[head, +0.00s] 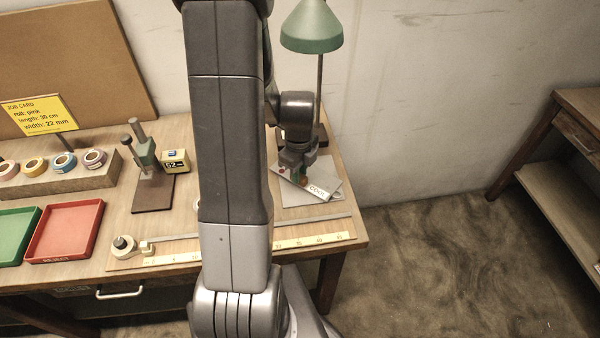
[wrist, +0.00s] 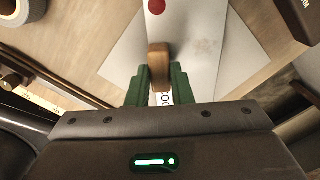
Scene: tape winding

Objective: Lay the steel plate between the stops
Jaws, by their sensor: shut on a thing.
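My gripper (head: 298,172) is at the right end of the bench, its green fingers shut on a brown knob (wrist: 159,62). The knob stands over a narrow pale plate (wrist: 193,65), which bears a red dot and partly hidden printed letters; I take this to be the steel plate. It also lies slantwise under my gripper in the head view (head: 318,191). A wider grey sheet (wrist: 122,68) shows beneath it, turned at an angle. I cannot tell whether the plate touches that sheet. No stops can be made out clearly.
A measuring board (head: 330,231) with a ruler runs along the bench's front, partly hidden by my arm. A green lamp (head: 312,28) hangs behind my gripper. Tape rolls (head: 95,159), a red tray (head: 66,231) and a green tray (head: 14,234) are at the left.

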